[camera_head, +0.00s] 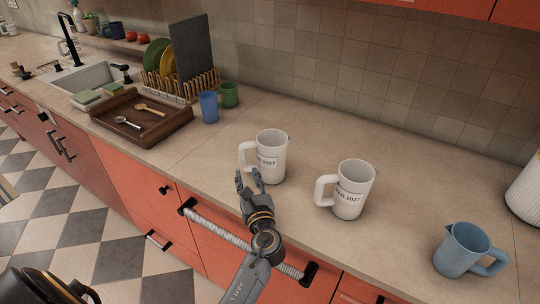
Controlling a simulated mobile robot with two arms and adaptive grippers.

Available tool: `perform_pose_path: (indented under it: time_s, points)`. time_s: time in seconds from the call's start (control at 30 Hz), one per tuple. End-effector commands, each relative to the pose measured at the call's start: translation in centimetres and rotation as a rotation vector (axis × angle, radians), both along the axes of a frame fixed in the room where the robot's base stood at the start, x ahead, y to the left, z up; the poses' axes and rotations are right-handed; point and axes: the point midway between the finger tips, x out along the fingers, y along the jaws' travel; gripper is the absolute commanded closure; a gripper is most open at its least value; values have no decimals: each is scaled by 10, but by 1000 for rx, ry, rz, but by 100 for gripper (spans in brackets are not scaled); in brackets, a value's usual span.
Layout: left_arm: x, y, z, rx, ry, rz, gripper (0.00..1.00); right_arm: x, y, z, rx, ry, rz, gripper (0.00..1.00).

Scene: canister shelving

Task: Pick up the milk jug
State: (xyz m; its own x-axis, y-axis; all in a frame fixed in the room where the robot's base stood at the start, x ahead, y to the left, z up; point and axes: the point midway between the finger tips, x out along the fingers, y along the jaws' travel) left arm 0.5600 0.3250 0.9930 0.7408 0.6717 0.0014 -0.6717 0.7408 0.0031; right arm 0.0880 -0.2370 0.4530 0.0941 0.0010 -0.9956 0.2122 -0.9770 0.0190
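A white jug (271,163) with a dark label, a handle on its left and a small pointed lip at its right rim stands upright on the counter. A white mug-like vessel (349,195) with a similar label stands right of it. A blue-grey jug (465,254) with a pointed spout stands near the right. Which one is called the milk jug is not marked. My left gripper (248,175) is just in front of the left white jug's handle, fingers apart, with nothing seen between them. Contact with the handle cannot be told. My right gripper is not in view.
Blue (209,107) and green (229,95) cups stand by a wooden tray (166,135) holding spoons. A dish rack (185,88) is behind. A white ribbed object (525,196) is at the right edge. The counter between the cups and white jug is clear.

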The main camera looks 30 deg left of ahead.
Motion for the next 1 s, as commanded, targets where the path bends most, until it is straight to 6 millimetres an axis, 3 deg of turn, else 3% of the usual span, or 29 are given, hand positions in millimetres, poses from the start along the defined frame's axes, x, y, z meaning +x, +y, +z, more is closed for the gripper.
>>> perform_pose_path:
  time_s: [0.63, 0.93, 1.0]
  points:
    - [56, 50, -4, -2, -1, 0, 68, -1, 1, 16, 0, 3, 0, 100]
    - [60, 53, -6, -4, -1, 0, 68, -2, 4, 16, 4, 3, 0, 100]
    - [60, 53, -6, -4, -1, 0, 81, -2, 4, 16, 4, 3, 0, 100]
